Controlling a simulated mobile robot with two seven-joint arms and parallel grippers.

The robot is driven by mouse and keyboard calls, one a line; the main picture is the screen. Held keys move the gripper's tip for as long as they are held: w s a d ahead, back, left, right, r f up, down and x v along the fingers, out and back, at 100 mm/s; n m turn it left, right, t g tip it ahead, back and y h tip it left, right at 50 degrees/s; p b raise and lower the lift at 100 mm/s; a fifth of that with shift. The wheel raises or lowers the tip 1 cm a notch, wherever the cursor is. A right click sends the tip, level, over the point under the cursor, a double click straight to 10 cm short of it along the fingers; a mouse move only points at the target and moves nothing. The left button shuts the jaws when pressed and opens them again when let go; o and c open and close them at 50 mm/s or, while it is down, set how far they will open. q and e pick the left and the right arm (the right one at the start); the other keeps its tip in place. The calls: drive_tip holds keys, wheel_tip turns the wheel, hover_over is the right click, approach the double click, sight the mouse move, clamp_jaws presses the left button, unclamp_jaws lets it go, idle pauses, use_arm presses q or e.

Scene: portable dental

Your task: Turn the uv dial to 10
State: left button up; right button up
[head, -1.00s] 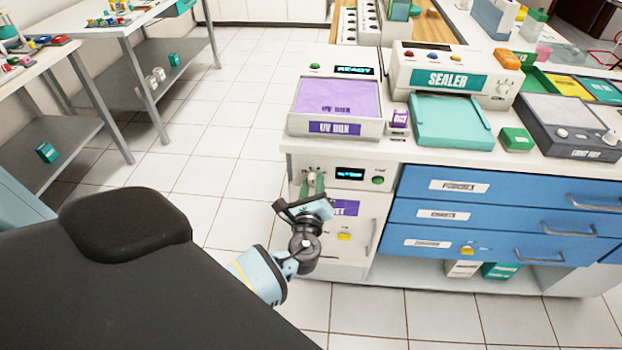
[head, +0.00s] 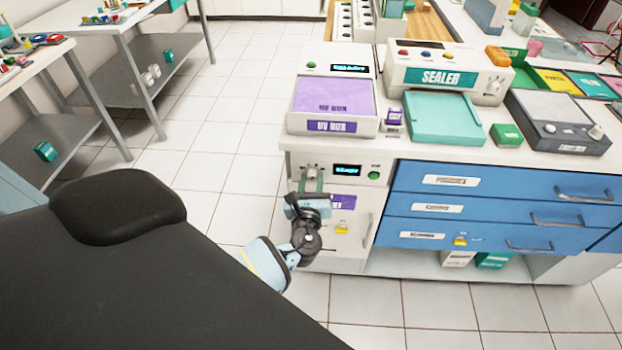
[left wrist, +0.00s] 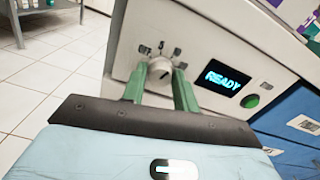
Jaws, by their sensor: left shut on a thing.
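The uv dial (left wrist: 160,72) is a pale round knob on the white front panel of the cabinet, with small marks around it. It also shows in the head view (head: 312,170), small and partly covered by the fingers. My left gripper (left wrist: 159,80) has its two green fingers on either side of the knob, shut on it. In the head view the left gripper (head: 312,183) reaches the panel from below. A lit screen (left wrist: 222,77) beside the dial reads READY. I cannot tell which mark the dial points to. My right gripper is not in view.
A green button (left wrist: 253,100) sits right of the screen. The UV box (head: 332,108) and the sealer (head: 447,77) stand on the counter above. A yellow padlock-shaped piece (head: 341,227) is on the cabinet front below.

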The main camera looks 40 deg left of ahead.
use_arm(q)
drive_tip(key=o, duration=1)
drive_tip(key=shift+c, duration=0.2)
drive_tip(key=v, duration=0.8)
drive_tip(key=shift+a+f, duration=0.1)
